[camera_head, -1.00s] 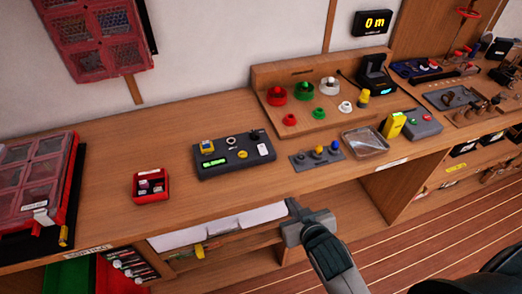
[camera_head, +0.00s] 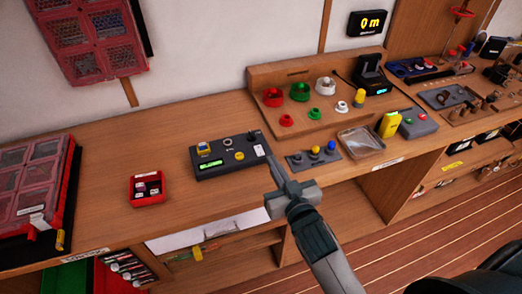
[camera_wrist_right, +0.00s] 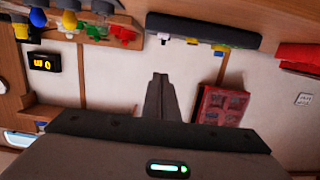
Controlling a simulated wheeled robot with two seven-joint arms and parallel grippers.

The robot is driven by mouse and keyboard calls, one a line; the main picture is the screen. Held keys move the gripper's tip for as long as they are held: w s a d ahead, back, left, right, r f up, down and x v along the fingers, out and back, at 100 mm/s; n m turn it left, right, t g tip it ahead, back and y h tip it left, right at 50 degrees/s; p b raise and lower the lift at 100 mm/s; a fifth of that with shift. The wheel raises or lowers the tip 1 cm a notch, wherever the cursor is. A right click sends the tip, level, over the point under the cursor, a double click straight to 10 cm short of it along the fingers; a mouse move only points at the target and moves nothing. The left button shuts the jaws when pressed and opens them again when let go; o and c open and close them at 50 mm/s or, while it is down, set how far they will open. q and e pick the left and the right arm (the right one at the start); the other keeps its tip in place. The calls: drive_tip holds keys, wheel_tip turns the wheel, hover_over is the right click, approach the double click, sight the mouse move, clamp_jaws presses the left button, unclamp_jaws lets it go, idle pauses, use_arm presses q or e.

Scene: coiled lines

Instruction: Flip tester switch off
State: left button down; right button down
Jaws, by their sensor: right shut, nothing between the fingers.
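The tester appears to be the dark grey box (camera_head: 222,170) on the bench, with a lit green display (camera_head: 211,163), a yellow button (camera_head: 239,156), a small black toggle-like part (camera_head: 252,135) and a white plate (camera_head: 259,150). I cannot tell the switch's position. In the right wrist view the box (camera_wrist_right: 215,33) shows edge-on at the top. My right gripper (camera_head: 271,164) is shut and empty, its tips just right of the box's front right corner in the picture; contact is not clear. Its closed fingers (camera_wrist_right: 160,82) show in the wrist view. My left gripper is not in view.
A grey plate with coloured knobs (camera_head: 316,155) lies just right of my right gripper. A clear tray (camera_head: 361,141) and a yellow block (camera_head: 390,124) are further right. A red bin (camera_head: 147,189) sits left of the box, with bare bench between.

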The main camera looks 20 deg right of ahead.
drive_tip(key=shift+w, duration=0.15)
drive_tip(key=p, duration=0.3)
hover_over(261, 155)
drive_tip(key=s, duration=0.1)
drive_tip(key=f, duration=0.2)
drive_tip(key=f+p, duration=0.1)
drive_tip(key=f, duration=0.1)
drive_tip(key=shift+w, duration=0.4)
drive_tip(key=shift+f, duration=0.65)
drive_tip(key=shift+w, duration=0.1)
